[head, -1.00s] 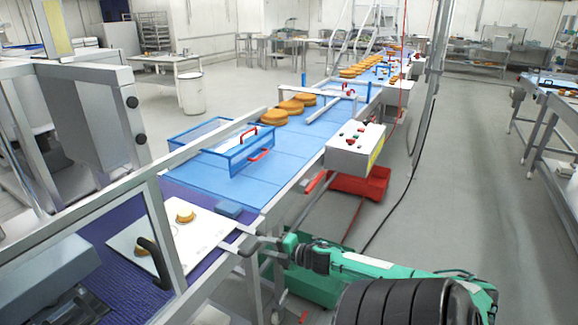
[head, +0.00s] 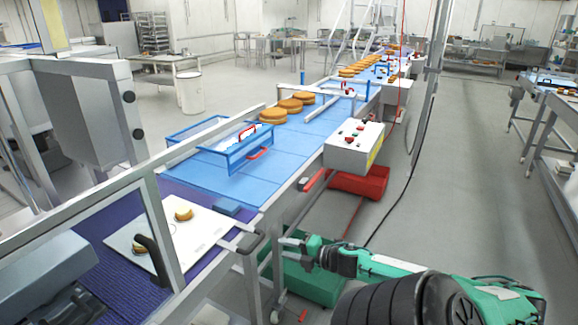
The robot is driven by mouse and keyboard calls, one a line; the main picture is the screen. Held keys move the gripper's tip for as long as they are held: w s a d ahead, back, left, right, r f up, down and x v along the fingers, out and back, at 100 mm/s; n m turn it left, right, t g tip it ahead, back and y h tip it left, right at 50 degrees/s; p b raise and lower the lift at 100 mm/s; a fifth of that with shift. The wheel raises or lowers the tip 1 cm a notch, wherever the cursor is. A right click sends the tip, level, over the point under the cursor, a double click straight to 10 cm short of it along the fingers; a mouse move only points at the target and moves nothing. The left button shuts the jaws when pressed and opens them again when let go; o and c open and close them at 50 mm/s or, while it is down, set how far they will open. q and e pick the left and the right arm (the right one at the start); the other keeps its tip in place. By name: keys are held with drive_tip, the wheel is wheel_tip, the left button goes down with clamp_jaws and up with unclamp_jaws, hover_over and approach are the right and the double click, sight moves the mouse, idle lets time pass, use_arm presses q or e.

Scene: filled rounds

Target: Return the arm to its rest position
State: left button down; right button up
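My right arm comes in from the lower right, with a green forearm and a black ribbed sleeve. My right gripper (head: 284,245) is at its left end, beside the conveyor frame and over the green crate. Its grey fingers look apart with nothing between them. It is clear of the white board's handle (head: 250,240). My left gripper is not in view. The white board (head: 205,232) lies on the purple belt with a filled round (head: 183,214) on it. Another round (head: 140,248) is partly hidden behind a black handle.
The blue conveyor (head: 285,148) carries several rounds (head: 272,116) and a blue clear-sided guard (head: 240,153). A control box (head: 354,147) juts from its side. A red crate (head: 362,184) and a green crate (head: 315,282) stand below. Open floor lies to the right, with a hanging cable.

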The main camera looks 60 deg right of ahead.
idle(0.3)
drive_tip(key=s+d+f+m+g+h, duration=0.1)
drive_tip(key=s+f+m+g+h, duration=0.2)
drive_tip(key=f, duration=0.6)
drive_tip(key=s+d+f+m, duration=0.2)
drive_tip(key=s+f+m, duration=0.2)
drive_tip(key=f, duration=0.5)
drive_tip(key=s+a+f+m+g+h, duration=0.1)
drive_tip(key=s+a+f+m+g, duration=0.2)
drive_tip(key=f, duration=0.5)
drive_tip(key=s+a+f+m+g, duration=0.1)
drive_tip(key=s+a+f, duration=0.2)
drive_tip(key=s+f, duration=0.35)
drive_tip(key=s+a+f+m+g+y, duration=0.1)
drive_tip(key=s+a+f+g, duration=0.1)
drive_tip(key=s+a+f, duration=0.3)
drive_tip(key=s+a+f+m+g+y, duration=0.1)
drive_tip(key=s+a+f, duration=0.4)
drive_tip(key=a+f, duration=0.5)
drive_tip(key=s+a+f+m+g+y, duration=0.1)
drive_tip(key=s+a+f+m+g, duration=0.2)
drive_tip(key=a+f, duration=0.5)
drive_tip(key=s+a+g, duration=0.1)
drive_tip(key=s+a, duration=0.1)
drive_tip(key=a, duration=0.7)
drive_tip(key=shift+s+f+g, duration=0.2)
drive_tip(key=shift+f+g, duration=0.1)
drive_tip(key=shift+f, duration=0.05)
drive_tip(key=shift+a, duration=0.1)
